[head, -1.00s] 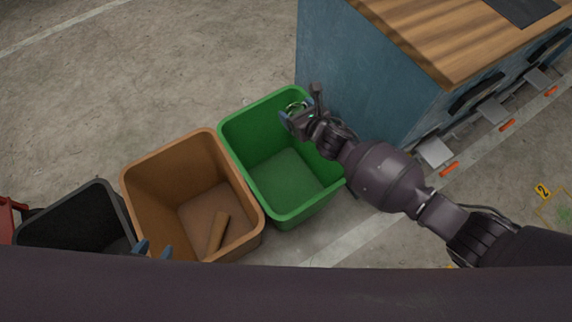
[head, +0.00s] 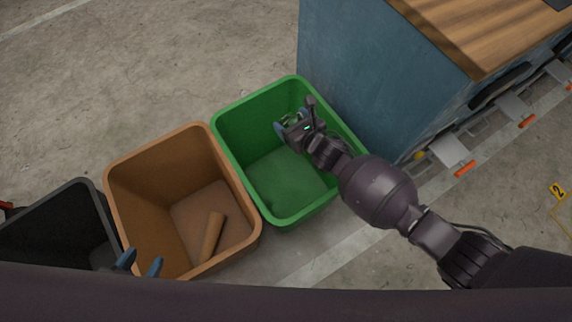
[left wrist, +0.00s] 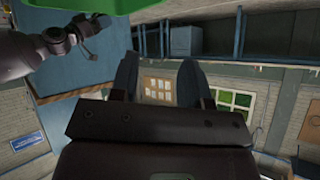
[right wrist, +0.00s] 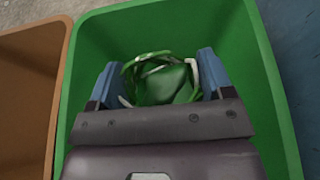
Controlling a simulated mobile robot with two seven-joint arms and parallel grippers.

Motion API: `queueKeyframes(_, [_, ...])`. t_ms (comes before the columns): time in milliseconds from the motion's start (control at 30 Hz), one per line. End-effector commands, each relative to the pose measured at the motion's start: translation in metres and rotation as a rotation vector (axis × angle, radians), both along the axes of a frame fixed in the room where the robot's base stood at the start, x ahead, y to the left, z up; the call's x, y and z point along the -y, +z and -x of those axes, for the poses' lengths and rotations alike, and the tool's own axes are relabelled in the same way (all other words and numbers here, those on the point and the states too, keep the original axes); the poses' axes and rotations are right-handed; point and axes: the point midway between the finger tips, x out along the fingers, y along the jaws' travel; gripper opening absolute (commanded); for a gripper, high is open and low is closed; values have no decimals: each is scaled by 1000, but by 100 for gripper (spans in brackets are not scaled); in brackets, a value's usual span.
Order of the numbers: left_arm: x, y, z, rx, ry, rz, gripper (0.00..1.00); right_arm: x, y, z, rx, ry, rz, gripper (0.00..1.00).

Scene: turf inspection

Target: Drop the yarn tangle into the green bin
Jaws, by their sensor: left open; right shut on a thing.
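The green bin (head: 293,222) stands on the floor in the middle of the head view, and its walls fill the right wrist view (right wrist: 92,60). My right gripper (head: 284,124) is over the bin's opening. It is shut on the yarn tangle, a loose bundle of green and whitish loops that shows between the fingers in the right wrist view (right wrist: 140,77); only a small part of the tangle (head: 290,118) shows in the head view. My left gripper (head: 140,264) is open and empty at the bottom left of the head view, near the brown bin's front edge.
A brown bin (head: 150,160) with a brown tube-like piece (head: 213,236) inside stands left of the green bin. A dark bin (head: 60,205) is further left. A blue cabinet with a wooden top (head: 375,80) stands close on the right. Open floor lies behind the bins.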

Motion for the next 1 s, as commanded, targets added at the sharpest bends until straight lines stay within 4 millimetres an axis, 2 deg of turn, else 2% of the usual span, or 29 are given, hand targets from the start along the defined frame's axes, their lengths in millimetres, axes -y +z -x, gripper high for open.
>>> queueKeyframes(300, [0,0,1,4,9,4,43,0,0,-1,3,0,-1,51])
queueKeyframes(333, [-1,0,1,4,9,4,43,0,0,-1,3,0,-1,75])
queueKeyframes(500, [-1,0,1,2,9,3,43,0,0,-1,2,0,0,100])
queueKeyframes(767, [-1,1,1,2,9,2,43,1,0,1,2,-1,0,100])
queueKeyframes(1000, [-1,7,-1,-23,-1,-18,43,15,15,16,10,0,2,100])
